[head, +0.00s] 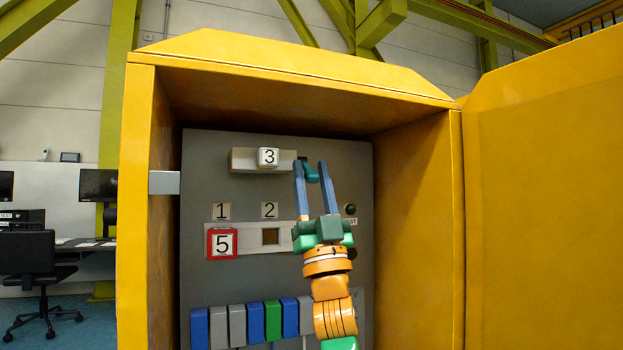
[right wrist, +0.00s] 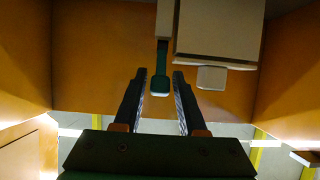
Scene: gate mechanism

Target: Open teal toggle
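The teal toggle (head: 311,173) is a small lever on the grey panel inside the yellow cabinet, to the right of the block marked 3. My right gripper (head: 311,165) reaches up to it, with one blue finger on each side. In the right wrist view the teal toggle (right wrist: 161,78) lies between the fingertips of the open right gripper (right wrist: 159,74). My left gripper is not in view.
The yellow cabinet (head: 137,200) has side walls close around the panel (head: 195,170), and its door (head: 545,200) stands open at right. The panel bears the block marked 3 (head: 268,157), a red-framed 5 (head: 223,244), a green button (head: 350,209) and several blue, grey and green blocks (head: 272,320).

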